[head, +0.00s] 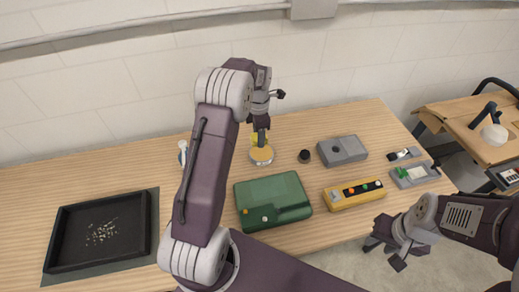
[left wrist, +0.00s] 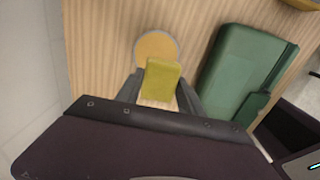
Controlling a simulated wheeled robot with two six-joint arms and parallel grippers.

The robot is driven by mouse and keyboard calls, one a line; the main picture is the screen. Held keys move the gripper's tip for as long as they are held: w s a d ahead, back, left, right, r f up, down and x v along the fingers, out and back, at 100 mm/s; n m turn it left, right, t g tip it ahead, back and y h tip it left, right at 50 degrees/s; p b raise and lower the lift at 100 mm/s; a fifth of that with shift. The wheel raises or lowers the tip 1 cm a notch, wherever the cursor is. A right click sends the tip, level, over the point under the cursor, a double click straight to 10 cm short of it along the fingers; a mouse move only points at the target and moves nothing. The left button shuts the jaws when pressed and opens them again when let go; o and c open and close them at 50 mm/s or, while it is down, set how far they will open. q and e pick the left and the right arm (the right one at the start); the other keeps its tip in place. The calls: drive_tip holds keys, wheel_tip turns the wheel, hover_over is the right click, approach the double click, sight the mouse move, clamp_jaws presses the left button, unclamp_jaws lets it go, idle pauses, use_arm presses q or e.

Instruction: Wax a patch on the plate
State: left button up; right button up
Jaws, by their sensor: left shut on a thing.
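My left gripper (head: 261,136) is shut on a yellow block (left wrist: 162,80), which sits between its two fingers in the left wrist view. The block (head: 254,139) is mostly hidden by the gripper in the head view. A round tan disc (left wrist: 155,44) with a grey rim lies just past the block; it also shows on the table below the gripper (head: 261,157). I cannot tell whether the block touches the disc. I cannot say for sure which thing is the plate. My right gripper (head: 386,252) is open and empty off the table's front edge.
A green case (head: 283,189) stands close to the disc. A black cap (head: 305,156), a grey box (head: 343,150) and a yellow button box (head: 354,193) lie right. A black tray (head: 66,244) with pale bits is at left. A wall runs behind.

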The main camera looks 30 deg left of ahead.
sight(262, 152)
use_arm(q)
drive_tip(key=shift+f, duration=0.1)
drive_tip(key=shift+w+d+f+b, duration=0.1)
drive_tip(key=shift+w+f+b, duration=0.25)
drive_tip(key=shift+f, duration=0.8)
drive_tip(key=shift+w+f+b, duration=0.25)
drive_tip(key=shift+f+b, duration=0.25)
drive_tip(key=shift+f, duration=0.65)
drive_tip(key=shift+w+d+f+b, duration=0.1)
drive_tip(key=shift+w+f+b, duration=0.25)
drive_tip(key=shift+f, duration=0.8)
drive_tip(key=shift+f+b, duration=0.3)
drive_tip(key=shift+f, duration=0.15)
drive_tip(key=shift+s+p, duration=0.15)
drive_tip(key=shift+p, duration=0.15)
wheel_tip(262, 152, up, 7)
drive_tip(key=p, duration=0.6)
